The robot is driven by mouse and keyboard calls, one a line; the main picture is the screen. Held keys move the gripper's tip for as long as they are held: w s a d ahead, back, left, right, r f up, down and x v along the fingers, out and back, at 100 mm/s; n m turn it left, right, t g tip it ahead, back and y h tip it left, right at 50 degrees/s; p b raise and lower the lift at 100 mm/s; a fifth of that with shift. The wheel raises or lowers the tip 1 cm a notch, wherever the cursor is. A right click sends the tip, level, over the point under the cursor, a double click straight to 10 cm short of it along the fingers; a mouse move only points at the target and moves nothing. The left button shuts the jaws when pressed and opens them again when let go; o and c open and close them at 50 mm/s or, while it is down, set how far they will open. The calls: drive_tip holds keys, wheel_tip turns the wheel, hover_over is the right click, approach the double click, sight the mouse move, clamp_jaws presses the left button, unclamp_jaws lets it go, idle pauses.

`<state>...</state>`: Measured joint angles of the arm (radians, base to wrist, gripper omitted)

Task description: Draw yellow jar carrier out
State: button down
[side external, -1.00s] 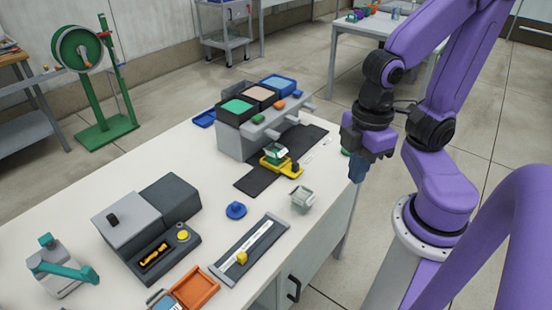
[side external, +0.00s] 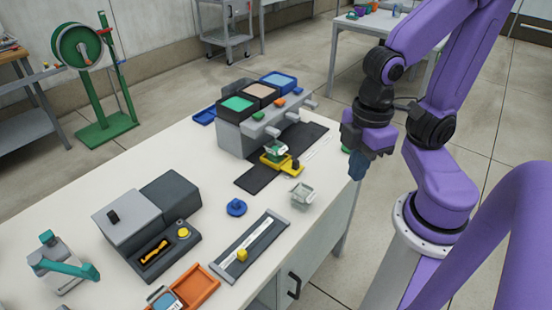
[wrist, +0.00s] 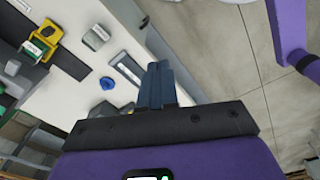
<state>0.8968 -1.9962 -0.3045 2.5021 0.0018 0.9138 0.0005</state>
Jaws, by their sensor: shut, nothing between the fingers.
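The yellow jar carrier (side external: 283,164) sits on a dark strip under the front of the grey dispenser stand, with a green-and-white jar (side external: 276,153) on it. My gripper (side external: 357,170) hangs in the air to the right of the carrier, past the bench edge in the side view and apart from the carrier. In the wrist view its blue fingers (wrist: 158,84) are together and empty.
The grey stand (side external: 238,139) holds green, tan and blue bins with levers. A clear greyish container (side external: 301,195) and a blue knob (side external: 236,207) stand nearer. A dark tray with a slider (side external: 250,243), an orange tray (side external: 196,288) and a grey machine (side external: 130,216) occupy the front and left.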

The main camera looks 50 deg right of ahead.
drive_tip(key=c, duration=1.4)
unclamp_jaws()
drive_tip(key=shift+c, duration=0.2)
drive_tip(key=o, duration=0.4)
drive_tip(key=shift+w, duration=0.3)
drive_tip(key=shift+o, duration=0.2)
drive_tip(key=m, duration=1.3)
hover_over(295, 161)
wheel_tip(295, 161, down, 5)
wheel_tip(295, 161, down, 17)
drive_tip(key=shift+d+f, duration=0.1)
drive_tip(key=shift+f, duration=0.1)
